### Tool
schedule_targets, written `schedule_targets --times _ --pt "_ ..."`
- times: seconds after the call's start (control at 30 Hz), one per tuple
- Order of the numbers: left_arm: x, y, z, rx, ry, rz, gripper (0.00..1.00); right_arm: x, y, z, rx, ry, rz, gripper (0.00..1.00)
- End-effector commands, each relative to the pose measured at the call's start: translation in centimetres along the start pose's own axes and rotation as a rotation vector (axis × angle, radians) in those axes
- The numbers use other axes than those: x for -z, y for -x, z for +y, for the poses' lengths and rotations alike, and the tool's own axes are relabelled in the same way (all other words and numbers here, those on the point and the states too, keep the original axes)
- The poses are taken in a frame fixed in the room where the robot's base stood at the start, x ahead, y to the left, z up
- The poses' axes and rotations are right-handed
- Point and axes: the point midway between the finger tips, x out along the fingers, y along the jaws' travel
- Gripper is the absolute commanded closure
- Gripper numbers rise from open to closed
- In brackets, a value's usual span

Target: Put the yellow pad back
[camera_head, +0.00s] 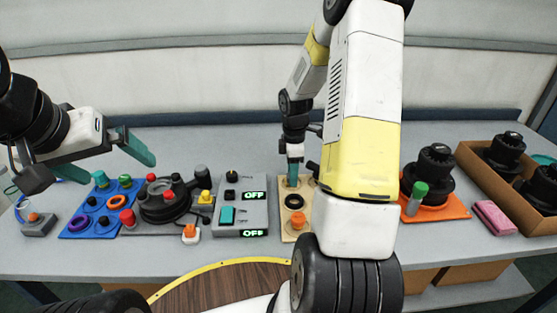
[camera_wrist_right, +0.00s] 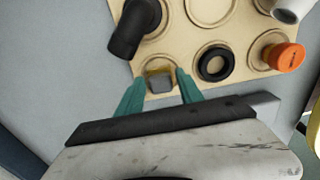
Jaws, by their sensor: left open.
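The yellow pad (camera_wrist_right: 158,70) shows as a small yellow edge behind a grey block at the near edge of the tan board (camera_wrist_right: 192,40) in the right wrist view. My right gripper (camera_wrist_right: 160,77) has one teal finger on each side of the block. In the head view my right gripper (camera_head: 293,178) points down over the back left of the tan board (camera_head: 285,231), and the pad is hidden. My left gripper (camera_head: 130,148) is open and empty above the blue board.
The tan board also holds a black ring (camera_wrist_right: 215,63) and an orange knob (camera_wrist_right: 284,56). The blue board (camera_head: 75,226), a grey box with OFF displays (camera_head: 257,215) and an orange tray (camera_head: 449,209) stand along the table. A cardboard box (camera_head: 478,173) stands at the right.

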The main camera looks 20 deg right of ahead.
Motion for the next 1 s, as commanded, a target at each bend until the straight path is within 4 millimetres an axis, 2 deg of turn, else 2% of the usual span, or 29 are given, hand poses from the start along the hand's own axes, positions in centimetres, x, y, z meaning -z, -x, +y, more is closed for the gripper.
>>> schedule_targets --times 0.33,0.47,0.8,1.0 --pt "0.0 0.0 0.0 0.000 0.000 0.000 0.00 0.0 0.1 0.0 -0.001 0.000 0.000 0.48" --pt "0.0 0.0 0.0 0.000 0.000 0.000 0.00 0.0 1.1 0.1 -0.004 0.000 0.000 0.48" --pt "0.0 0.0 0.0 0.000 0.000 0.000 0.00 0.0 8.1 0.2 -0.006 -0.001 0.000 0.48" --pt "0.0 0.0 0.0 0.000 0.000 0.000 0.00 0.0 11.2 0.1 -0.004 0.000 0.000 0.48"
